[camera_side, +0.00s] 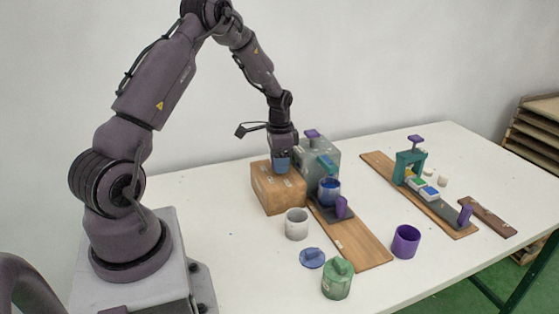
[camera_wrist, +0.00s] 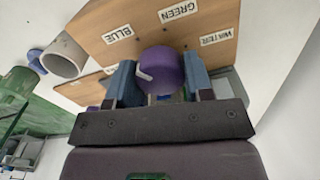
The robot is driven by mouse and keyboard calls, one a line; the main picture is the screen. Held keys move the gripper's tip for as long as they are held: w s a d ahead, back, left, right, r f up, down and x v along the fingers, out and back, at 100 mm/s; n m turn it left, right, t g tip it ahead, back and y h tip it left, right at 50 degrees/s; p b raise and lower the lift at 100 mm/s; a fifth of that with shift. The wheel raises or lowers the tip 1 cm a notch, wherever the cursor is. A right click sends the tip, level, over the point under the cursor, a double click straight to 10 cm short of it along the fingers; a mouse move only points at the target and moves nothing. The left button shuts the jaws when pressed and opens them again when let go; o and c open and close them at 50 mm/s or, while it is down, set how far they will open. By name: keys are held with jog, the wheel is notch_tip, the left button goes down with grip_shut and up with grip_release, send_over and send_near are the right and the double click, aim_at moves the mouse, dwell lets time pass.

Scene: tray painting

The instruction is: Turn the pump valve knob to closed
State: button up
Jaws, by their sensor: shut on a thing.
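The valve knob (camera_wrist: 162,70) is a round purple knob with a white pointer, on a brown wooden box (camera_side: 272,192). Labels on the box face read BLUE, GREEN and WATER in the wrist view; no label for closed is readable. The pointer lies on the knob's left side, slanting up-left toward the BLUE label side. My gripper (camera_side: 281,167) points down at the box top, its blue fingers shut on the knob from both sides. The fingers hide the knob in the side view. Behind the box stands a grey-green tank (camera_side: 312,152) with a teal spout.
A blue cup (camera_side: 329,190) stands near the spout, by a purple-handled slide (camera_side: 341,207) on a wooden board (camera_side: 362,246). A pale cup (camera_side: 297,223), blue lid (camera_side: 312,258), green jar (camera_side: 338,281) and purple cup (camera_side: 405,241) stand in front. A teal frame (camera_side: 405,165) stands at right.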

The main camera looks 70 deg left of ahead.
jog(key=n, duration=0.5)
jog(key=shift+n, duration=0.4)
jog(key=n, duration=0.5)
dwell(0.4)
jog(key=o, duration=0.9)
jog(key=shift+o, duration=0.2)
notch_tip(320, 180, up, 13)
